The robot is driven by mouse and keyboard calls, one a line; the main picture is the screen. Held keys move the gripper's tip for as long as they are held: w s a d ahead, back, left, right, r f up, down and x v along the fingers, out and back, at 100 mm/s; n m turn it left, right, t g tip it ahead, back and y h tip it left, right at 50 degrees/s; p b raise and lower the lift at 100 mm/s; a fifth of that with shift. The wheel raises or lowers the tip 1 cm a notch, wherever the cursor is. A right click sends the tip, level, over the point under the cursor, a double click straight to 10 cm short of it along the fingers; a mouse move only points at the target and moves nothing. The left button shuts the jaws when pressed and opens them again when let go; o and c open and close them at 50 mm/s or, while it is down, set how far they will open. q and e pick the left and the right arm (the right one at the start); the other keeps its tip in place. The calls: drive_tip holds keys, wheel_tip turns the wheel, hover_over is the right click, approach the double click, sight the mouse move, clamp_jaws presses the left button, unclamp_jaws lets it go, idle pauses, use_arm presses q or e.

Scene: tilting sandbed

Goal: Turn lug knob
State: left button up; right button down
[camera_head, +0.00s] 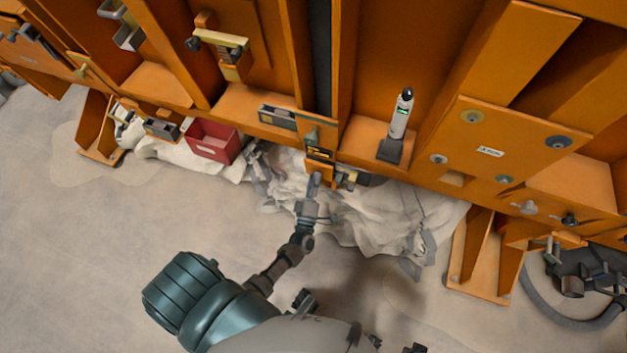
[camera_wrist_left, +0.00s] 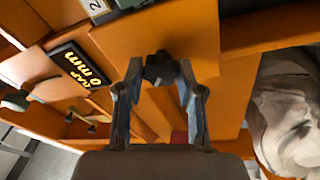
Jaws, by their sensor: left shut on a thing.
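The dark lug knob (camera_wrist_left: 160,68) sticks out from an orange plate in the left wrist view. My left gripper (camera_wrist_left: 161,80) has a finger on each side of it and is shut on it. In the head view my left gripper (camera_head: 315,183) reaches up to the lower edge of the orange frame, just below a small bracket with a dark label (camera_head: 320,153). The knob is hidden or too small to tell there. A black label with yellow lettering (camera_wrist_left: 80,67) is left of the knob in the wrist view. My right gripper is not in view.
The orange frame (camera_head: 480,150) spans the top. A red bin (camera_head: 213,141) hangs at left, and a white cylindrical tool (camera_head: 401,115) stands on a ledge at right. Crumpled pale sheeting (camera_head: 375,213) lies below the frame. The floor (camera_head: 90,240) at left is clear.

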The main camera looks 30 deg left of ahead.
use_arm(q)
drive_tip(key=shift+s+d+f+m+t+h+p, duration=0.2)
drive_tip(key=shift+m+h, duration=0.25)
drive_tip(key=shift+m, duration=1.5)
drive_tip(key=shift+w+a+f+m+t+h+p, duration=0.2)
drive_tip(key=shift+m+h, duration=0.3)
drive_tip(key=shift+m, duration=1.4)
drive_tip(key=shift+s+d+m+t+h+p, duration=0.25)
drive_tip(key=shift+m+h, duration=0.2)
drive_tip(key=shift+m, duration=1.5)
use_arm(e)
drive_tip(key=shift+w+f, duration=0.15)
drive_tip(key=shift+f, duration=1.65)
use_arm(q)
drive_tip(key=shift+w, duration=0.1)
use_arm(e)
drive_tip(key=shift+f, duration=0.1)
use_arm(q)
drive_tip(key=o, duration=1)
drive_tip(key=shift+o, duration=0.8)
drive_tip(key=shift+w+a, duration=0.1)
drive_tip(key=shift+r, duration=0.15)
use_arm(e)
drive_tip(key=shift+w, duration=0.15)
